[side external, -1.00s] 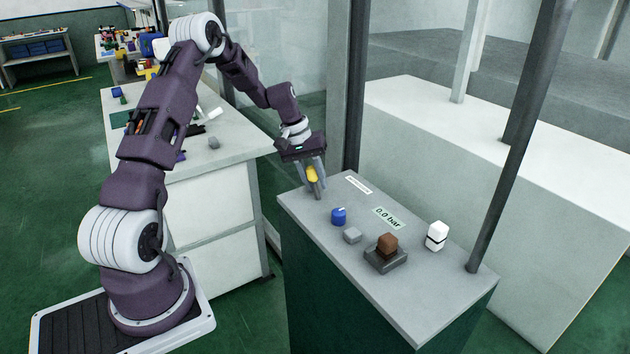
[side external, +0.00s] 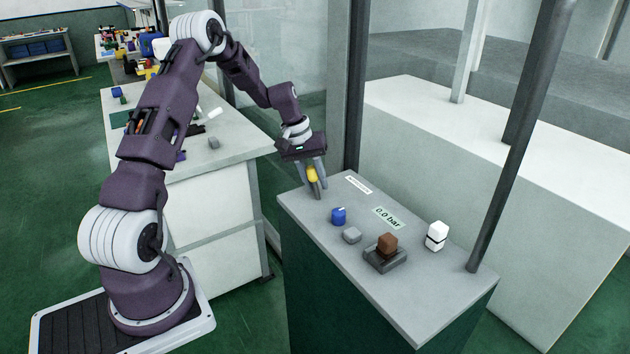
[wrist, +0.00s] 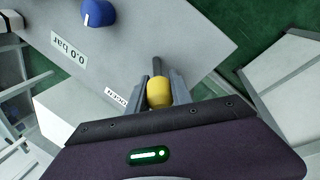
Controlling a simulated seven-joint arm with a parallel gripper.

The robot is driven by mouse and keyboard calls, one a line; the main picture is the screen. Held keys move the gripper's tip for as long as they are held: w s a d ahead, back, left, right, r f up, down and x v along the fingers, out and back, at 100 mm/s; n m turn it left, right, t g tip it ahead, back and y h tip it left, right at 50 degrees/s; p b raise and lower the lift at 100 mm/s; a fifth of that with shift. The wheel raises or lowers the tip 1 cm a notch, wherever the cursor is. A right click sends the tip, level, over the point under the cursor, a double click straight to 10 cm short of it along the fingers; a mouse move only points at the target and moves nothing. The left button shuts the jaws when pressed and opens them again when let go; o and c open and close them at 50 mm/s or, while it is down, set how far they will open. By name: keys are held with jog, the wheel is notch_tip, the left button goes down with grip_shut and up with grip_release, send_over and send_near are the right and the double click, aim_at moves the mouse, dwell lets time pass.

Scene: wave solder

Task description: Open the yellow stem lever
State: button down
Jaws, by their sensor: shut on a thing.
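The yellow stem lever (side external: 312,174) stands at the far left corner of the grey panel top (side external: 420,285), with a yellow knob on a dark stem. My gripper (side external: 314,184) is over it, its fingers on both sides of the knob. In the wrist view the yellow knob (wrist: 159,92) sits between the two grey fingertips (wrist: 160,88), and the dark stem sticks out beyond it. My gripper is shut on the lever. The base of the lever is hard to make out behind the fingers.
A label reads 0.0 bar (side external: 387,217). A dark post (side external: 520,140) rises at the panel's right.

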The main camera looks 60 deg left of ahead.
aim_at(325, 202)
jog(key=y, duration=0.1)
jog(key=d+y, duration=0.1)
jog(key=shift+w+r+y, duration=0.1)
jog(key=shift+r+y, duration=0.2)
jog(key=shift+r, duration=0.1)
jog(key=d+y, duration=0.1)
jog(key=y, duration=0.2)
jog(key=shift+d+r+m, duration=0.1)
jog(key=shift+d+m, duration=0.25)
jog(key=shift+m, duration=0.05)
jog(key=y, duration=0.1)
jog(key=d+y, duration=0.1)
jog(key=y, duration=0.1)
jog(key=shift+d+f+m+y, duration=0.2)
jog(key=shift+d+m+y, duration=0.15)
jog(key=shift+y, duration=0.35)
jog(key=c, duration=1.4)
grip_release()
jog(key=shift+c, duration=0.2)
